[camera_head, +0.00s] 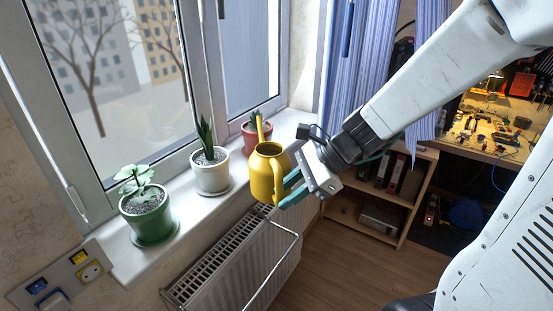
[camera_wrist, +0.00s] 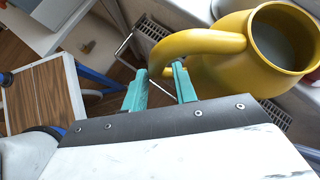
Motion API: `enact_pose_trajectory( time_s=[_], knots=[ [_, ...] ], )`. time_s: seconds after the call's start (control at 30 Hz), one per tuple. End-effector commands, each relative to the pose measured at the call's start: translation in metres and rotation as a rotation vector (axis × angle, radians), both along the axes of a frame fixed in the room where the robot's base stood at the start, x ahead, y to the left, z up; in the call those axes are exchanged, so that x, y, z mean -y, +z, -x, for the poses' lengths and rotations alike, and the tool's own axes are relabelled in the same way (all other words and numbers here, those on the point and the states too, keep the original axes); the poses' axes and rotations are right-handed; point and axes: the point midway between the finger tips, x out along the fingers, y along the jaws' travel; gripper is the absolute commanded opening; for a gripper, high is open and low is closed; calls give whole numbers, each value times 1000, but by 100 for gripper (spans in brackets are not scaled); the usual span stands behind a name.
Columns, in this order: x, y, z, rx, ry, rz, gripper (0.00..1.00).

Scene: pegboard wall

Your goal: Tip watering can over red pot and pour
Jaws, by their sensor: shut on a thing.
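My gripper (camera_head: 291,190) has teal fingers and is shut on the handle of the yellow watering can (camera_head: 266,174). In the wrist view the fingers (camera_wrist: 160,76) stand on either side of the curved handle, and the can (camera_wrist: 240,75) shows its round open top with a grey inside. The can is held in front of the sill, above the radiator, and looks about upright. Its spout rises toward the window and overlaps the red pot (camera_head: 247,142) in the head view. The red pot stands on the sill with a green plant, partly hidden by the can and spout.
A white pot (camera_head: 211,177) with a spiky plant and a green pot (camera_head: 147,222) with a leafy plant stand on the sill (camera_head: 190,212). The radiator (camera_head: 225,268) is below. The window is close behind the pots. A shelf (camera_head: 415,195) stands to the right.

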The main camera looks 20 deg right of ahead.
Motion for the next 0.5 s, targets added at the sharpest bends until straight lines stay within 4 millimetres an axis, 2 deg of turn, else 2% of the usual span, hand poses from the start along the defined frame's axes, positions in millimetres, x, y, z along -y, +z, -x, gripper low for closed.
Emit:
enact_pose_trajectory(
  time_s=[0.5],
  knots=[
    [6, 3, -1, -76, -5, -14, 0]
  ],
)
